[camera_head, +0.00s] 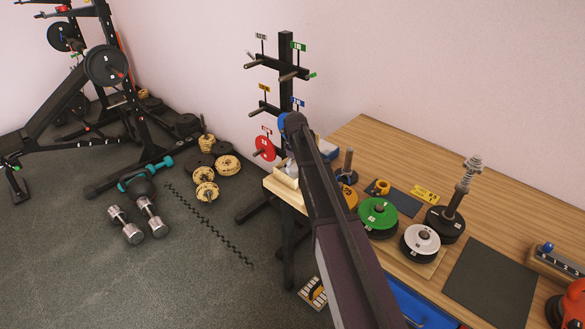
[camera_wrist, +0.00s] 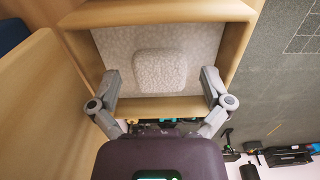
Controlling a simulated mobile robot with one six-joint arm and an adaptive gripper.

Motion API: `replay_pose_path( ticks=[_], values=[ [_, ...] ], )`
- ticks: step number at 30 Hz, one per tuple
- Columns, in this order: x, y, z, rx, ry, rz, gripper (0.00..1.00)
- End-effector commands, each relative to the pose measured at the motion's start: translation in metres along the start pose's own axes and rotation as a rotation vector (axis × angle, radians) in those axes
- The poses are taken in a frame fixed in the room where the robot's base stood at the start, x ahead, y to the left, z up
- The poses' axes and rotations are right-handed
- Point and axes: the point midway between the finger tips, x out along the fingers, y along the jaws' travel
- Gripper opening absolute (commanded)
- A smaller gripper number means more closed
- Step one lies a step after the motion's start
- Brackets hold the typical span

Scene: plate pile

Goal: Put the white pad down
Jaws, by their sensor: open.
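The white pad (camera_wrist: 160,70) is a small, rounded, speckled block. In the wrist view it lies on the pale speckled floor of a wooden open box (camera_wrist: 160,12). My gripper (camera_wrist: 159,84) is open, with one finger on each side of the pad and a clear gap on both sides. The fingers reach over the box's near wall. In the head view the box (camera_head: 284,192) shows at the table's left end, and my arm hides the pad and most of the gripper.
The wooden table (camera_head: 375,140) carries a green disc (camera_head: 378,213), a white disc (camera_head: 421,239), a dark mat (camera_head: 490,283) and a post with a spring (camera_head: 462,190). A rack with coloured tags (camera_head: 286,80) stands close behind the box. Dumbbells (camera_head: 126,225) lie on the floor at left.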

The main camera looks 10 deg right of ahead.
Motion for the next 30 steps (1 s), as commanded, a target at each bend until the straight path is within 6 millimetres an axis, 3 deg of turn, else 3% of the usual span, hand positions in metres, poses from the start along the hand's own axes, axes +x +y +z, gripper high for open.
replay_pose_path(
  ticks=[11, 30],
  values=[
    [-0.011, 0.000, 0.000, 0.000, 0.000, 0.000, 0.99],
    [-0.061, 0.000, 0.000, 0.000, 0.000, 0.000, 0.99]
  ],
)
